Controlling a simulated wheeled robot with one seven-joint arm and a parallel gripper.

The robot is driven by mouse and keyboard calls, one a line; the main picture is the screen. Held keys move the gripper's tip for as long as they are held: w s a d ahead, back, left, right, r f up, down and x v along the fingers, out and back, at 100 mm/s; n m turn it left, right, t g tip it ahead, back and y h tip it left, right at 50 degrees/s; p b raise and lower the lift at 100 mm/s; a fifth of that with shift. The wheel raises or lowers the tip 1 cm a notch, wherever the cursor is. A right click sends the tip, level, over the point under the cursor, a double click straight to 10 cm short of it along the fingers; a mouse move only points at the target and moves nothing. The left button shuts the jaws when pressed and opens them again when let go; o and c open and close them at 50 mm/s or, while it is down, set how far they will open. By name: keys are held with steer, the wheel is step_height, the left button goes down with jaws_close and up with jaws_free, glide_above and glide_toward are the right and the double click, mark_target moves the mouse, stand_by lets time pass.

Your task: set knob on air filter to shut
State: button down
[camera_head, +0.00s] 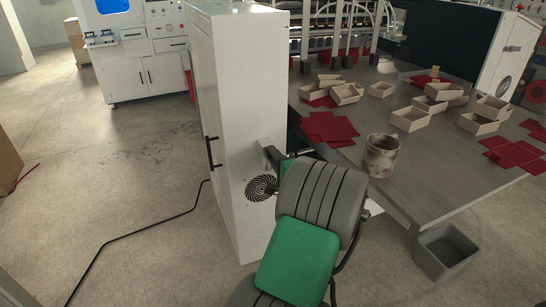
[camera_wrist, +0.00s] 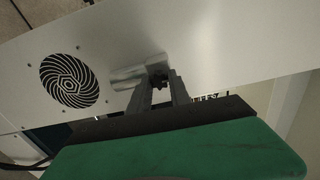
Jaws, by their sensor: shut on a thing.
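The air filter (camera_wrist: 135,75) appears as a silvery metal fitting on the side of the white cabinet in the wrist view. A small dark knob (camera_wrist: 158,71) shows at its end. My gripper (camera_wrist: 159,84) has its two grey fingers on either side of the knob and is shut on it. The fingers hide part of the knob, and I cannot read its setting. In the head view my grey and green arm covers most of the gripper and the knob; a grey fitting (camera_head: 268,152) shows on the cabinet just above.
The tall white cabinet (camera_head: 225,120) has a round vent (camera_wrist: 70,80) near the fitting. A table (camera_head: 345,100) to the right bears open boxes, red sheets and a mottled pot (camera_head: 381,156). A grey bin (camera_head: 445,252) stands below its corner. A black cable crosses the open floor at left.

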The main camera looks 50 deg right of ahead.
steer(key=shift+r, duration=0.15)
steer(key=c, duration=1.2)
jaws_free()
steer(key=shift+w, duration=0.1)
steer(key=v, duration=0.8)
